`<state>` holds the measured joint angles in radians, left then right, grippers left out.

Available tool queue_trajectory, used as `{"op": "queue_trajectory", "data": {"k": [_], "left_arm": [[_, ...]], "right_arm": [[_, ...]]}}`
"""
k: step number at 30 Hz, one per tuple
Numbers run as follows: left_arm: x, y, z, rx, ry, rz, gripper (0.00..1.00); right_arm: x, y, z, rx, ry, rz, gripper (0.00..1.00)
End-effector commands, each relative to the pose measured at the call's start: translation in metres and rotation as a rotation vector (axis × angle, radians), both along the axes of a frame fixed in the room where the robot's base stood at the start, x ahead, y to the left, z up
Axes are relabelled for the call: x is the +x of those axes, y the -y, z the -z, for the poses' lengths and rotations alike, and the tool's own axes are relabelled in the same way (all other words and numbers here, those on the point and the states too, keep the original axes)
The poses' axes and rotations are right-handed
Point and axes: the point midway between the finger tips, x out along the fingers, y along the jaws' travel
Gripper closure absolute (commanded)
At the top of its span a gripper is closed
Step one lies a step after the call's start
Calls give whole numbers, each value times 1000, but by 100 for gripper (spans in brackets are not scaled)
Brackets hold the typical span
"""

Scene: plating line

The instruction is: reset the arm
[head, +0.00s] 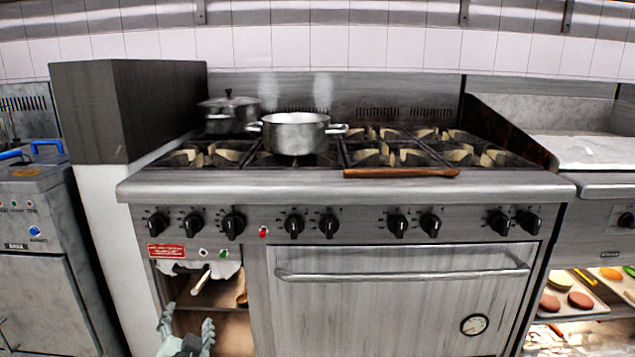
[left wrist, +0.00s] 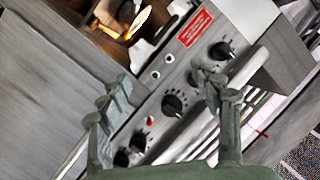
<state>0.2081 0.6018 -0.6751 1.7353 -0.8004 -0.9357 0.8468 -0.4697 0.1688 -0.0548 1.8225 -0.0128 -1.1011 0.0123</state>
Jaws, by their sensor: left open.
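My left gripper (head: 187,325) shows at the bottom left of the head view, in front of the lower left of the stove (head: 385,185). Its two fingers are spread apart with nothing between them. In the left wrist view the open fingers of the left gripper (left wrist: 165,88) frame the stove's knob panel, which looks tilted. My right gripper is in neither view.
An open pot (head: 294,135) and a lidded pot (head: 230,114) stand on the burners. A brown wooden utensil (head: 400,173) lies along the stove's front edge. Trays with food (head: 572,297) sit low at right. An open compartment (head: 225,295) lies behind my left gripper.

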Motion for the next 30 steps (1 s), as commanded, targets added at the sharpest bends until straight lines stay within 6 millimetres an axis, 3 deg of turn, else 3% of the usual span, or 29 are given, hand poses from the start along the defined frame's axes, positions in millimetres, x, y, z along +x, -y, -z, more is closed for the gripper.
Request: {"op": "queue_trajectory", "data": {"k": [5, 12, 15, 21, 26, 27, 30], "left_arm": [[-48, -49, 66, 3, -218, -96, 36], [-142, -113, 150, 4, -552, -188, 36], [-184, -135, 176, -1, -680, -207, 36], [-257, -165, 209, -16, -883, -214, 36], [-311, -184, 226, -33, -1021, -206, 36], [-309, -160, 234, -83, -1012, -199, 36], [-315, -125, 249, -173, -1015, -198, 36]], "right_arm": [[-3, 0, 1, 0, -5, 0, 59], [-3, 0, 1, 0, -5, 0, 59], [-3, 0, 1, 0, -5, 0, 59], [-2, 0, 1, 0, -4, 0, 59], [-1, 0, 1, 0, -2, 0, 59], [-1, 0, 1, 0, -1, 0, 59], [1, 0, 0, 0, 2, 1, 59]]}}
